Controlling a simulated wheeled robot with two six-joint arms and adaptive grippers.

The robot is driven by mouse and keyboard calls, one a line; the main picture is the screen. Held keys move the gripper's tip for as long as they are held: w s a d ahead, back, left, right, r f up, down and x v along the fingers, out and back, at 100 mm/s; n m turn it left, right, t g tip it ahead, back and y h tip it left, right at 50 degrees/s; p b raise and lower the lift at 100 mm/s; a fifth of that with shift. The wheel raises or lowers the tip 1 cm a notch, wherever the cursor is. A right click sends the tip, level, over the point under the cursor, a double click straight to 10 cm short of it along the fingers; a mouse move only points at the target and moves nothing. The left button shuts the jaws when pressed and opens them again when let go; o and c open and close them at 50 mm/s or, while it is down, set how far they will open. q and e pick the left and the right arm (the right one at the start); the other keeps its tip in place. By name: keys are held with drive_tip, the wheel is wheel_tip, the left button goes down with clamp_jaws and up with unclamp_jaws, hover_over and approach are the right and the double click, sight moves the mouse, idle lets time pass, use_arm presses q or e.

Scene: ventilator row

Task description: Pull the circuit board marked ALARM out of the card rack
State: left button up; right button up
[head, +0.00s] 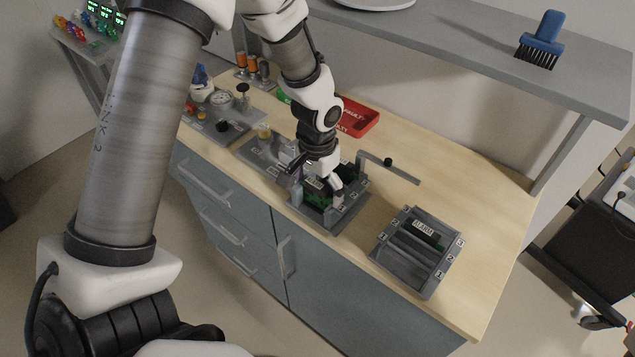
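The board marked ALARM (424,227) sits in the back part of a dark grey rack (401,277) at the right front of the bench. The rack has numbered slot positions along its side, and its front part looks empty. My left gripper (318,182) points down over a grey fixture (340,221) holding a green board (316,199), well to the left of the ALARM board. A small pale label shows by the gripper, but I cannot read it. The fingers partly hide the fixture, and their opening is unclear. My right gripper is not in view.
A bent grey bracket (398,170) with a black knob stands behind the fixture. A red tray (357,117) lies farther back. Gauges and knobs fill the bench's left. A blue brush (542,38) is on the shelf (460,39) above. Bare bench (480,200) lies behind the rack.

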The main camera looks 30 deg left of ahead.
use_arm(q)
drive_tip(key=c, duration=0.6)
drive_tip(key=shift+o, duration=1)
drive_tip(key=shift+c, duration=0.7)
drive_tip(key=shift+r, duration=0.15)
wheel_tip(320, 180, up, 8)
drive_tip(key=p, duration=0.8)
drive_tip(key=shift+r, duration=0.2)
